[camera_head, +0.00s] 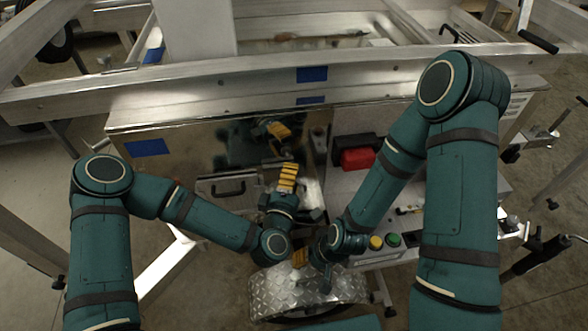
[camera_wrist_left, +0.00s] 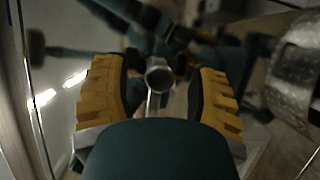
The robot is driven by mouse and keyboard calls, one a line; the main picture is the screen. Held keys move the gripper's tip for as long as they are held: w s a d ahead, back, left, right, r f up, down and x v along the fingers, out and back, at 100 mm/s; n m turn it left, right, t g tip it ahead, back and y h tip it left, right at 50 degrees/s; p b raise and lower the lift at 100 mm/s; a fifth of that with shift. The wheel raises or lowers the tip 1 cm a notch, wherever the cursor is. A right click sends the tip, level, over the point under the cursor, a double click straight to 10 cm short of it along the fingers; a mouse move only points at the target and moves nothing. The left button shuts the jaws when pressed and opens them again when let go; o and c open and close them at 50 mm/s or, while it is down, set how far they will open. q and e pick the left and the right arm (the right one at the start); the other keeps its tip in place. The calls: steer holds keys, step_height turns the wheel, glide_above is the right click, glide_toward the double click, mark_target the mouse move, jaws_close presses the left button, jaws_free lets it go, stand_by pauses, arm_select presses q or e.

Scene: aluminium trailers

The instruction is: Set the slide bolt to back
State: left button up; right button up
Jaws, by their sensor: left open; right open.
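My left gripper (camera_head: 287,178) has yellow ribbed fingers and is up close to the shiny metal panel of the trailer. In the left wrist view its fingers stand wide apart (camera_wrist_left: 160,84). A round metal knob on a thin rod (camera_wrist_left: 158,75), which looks like the slide bolt's handle, shows between them. I cannot tell whether either finger touches it. In the head view the bolt is not clearly seen beside the gripper, so its position cannot be told. My right gripper (camera_head: 300,258) is open, lower down, above the diamond-plate fender, partly hidden by its own wrist.
The diamond-plate fender (camera_head: 300,292) lies below both grippers. A red box (camera_head: 357,159) and yellow and green buttons (camera_head: 393,240) are to the right. A black handle (camera_head: 228,187) is left of my left gripper. The shiny panel (camera_head: 200,140) mirrors the gripper.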

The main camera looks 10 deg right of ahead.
arm_select(q)
steer(key=v, duration=0.9)
step_height(320, 180, down, 10)
steer(key=s+a+m+g, duration=0.2)
steer(key=m+g, duration=0.6)
steer(key=m, duration=0.1)
steer(key=s+a+f+m+g+y, duration=0.1)
steer(key=s+a+f+g, duration=0.1)
steer(key=a, duration=0.4)
steer(key=s+a+f+m+g+y, duration=0.2)
steer(key=s+a+f+g, duration=0.1)
steer(key=s+a+g, duration=0.1)
steer(key=shift+a+g, duration=0.5)
steer(key=shift+a, duration=0.65)
